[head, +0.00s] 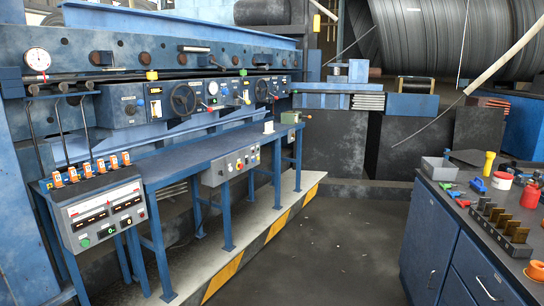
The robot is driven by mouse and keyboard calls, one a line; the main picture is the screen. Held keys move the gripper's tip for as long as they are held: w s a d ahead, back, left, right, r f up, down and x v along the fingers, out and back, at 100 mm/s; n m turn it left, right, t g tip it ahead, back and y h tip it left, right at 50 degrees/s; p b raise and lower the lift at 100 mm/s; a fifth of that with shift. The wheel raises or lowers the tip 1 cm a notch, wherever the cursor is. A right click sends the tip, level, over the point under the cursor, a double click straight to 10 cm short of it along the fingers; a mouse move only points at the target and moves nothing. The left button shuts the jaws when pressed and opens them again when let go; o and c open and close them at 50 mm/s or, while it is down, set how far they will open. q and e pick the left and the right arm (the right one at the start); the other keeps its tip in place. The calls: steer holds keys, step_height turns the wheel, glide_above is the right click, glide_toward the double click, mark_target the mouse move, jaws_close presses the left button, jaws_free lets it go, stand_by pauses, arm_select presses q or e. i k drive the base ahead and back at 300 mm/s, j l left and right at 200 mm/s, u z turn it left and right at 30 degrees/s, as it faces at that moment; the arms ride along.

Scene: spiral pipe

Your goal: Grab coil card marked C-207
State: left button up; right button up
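No marking C-207 can be read in the head view, so I cannot tell which thing is the coil card. Several small orange and white upright pieces (87,170) stand in a row on top of the control box at the left. Several brown, card-like plates (512,227) stand in a dark slotted holder (491,233) on the right workbench. A small whitish piece (268,127) stands on the long blue table. Neither of my grippers is in view.
The long blue machine table (185,157) runs along the left, with a yellow-black striped edge (224,274) below. The right workbench (427,228) carries a grey box (438,168), cups and small tools. The dark floor (330,250) between is clear. Large pipe coils (430,40) stand behind.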

mark_target(267, 126)
steer(key=i+u, duration=0.1)
steer(key=i, duration=0.6)
steer(key=i+j+u, duration=0.15)
steer(key=i, duration=0.5)
steer(key=i+l+u, duration=0.1)
steer(key=i, duration=0.6)
steer(key=i+l+u, duration=0.1)
steer(key=i, duration=0.55)
steer(key=i+l+u, duration=0.1)
steer(key=i+l, duration=0.15)
steer(key=i, duration=0.45)
